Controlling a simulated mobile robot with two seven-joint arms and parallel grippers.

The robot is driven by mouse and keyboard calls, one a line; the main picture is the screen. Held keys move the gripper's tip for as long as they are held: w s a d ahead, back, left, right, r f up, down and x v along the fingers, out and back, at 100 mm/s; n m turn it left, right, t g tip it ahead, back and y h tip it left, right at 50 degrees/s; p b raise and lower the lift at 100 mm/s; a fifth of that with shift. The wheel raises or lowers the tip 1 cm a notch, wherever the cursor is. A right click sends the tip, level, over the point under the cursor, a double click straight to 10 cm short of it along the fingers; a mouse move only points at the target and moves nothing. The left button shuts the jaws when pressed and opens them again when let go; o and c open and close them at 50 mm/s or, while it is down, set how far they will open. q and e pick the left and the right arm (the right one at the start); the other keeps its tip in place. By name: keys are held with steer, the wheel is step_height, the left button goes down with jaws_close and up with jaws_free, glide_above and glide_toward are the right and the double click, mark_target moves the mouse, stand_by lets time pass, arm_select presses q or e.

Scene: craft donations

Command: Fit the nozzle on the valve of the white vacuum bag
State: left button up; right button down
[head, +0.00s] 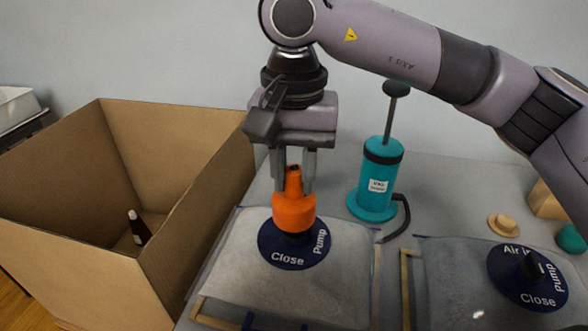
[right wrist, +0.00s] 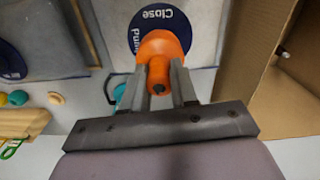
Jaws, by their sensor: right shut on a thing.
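The orange nozzle (head: 294,212) is upright between the two fingers of my right gripper (head: 293,186), which is shut on its narrow upper part. Its wide lower end is over the dark valve in the middle of the blue disc (head: 280,254) on the white vacuum bag (head: 250,287). The nozzle hides most of the valve, and I cannot tell whether it is seated or just above. In the right wrist view the nozzle (right wrist: 160,58) covers part of the blue disc (right wrist: 150,22). My left gripper is not in view.
A teal hand pump (head: 379,180) with a black hose stands behind the bag. A second, greyer bag (head: 450,285) with a blue valve disc lies at right. A tall cardboard box (head: 190,215) holding a dark bottle (head: 139,228) borders the left side. A tan round object (head: 503,225) lies at right.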

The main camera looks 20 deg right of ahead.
mark_target(294, 196)
steer(key=shift+f, duration=0.1)
steer(key=shift+f+b, duration=0.3)
steer(key=shift+f, duration=0.15)
steer(key=shift+f+b, duration=0.95)
steer(key=shift+f, duration=0.1)
steer(key=shift+f+b, duration=0.4)
steer(key=shift+f, duration=0.1)
steer(key=c, duration=0.8)
jaws_free()
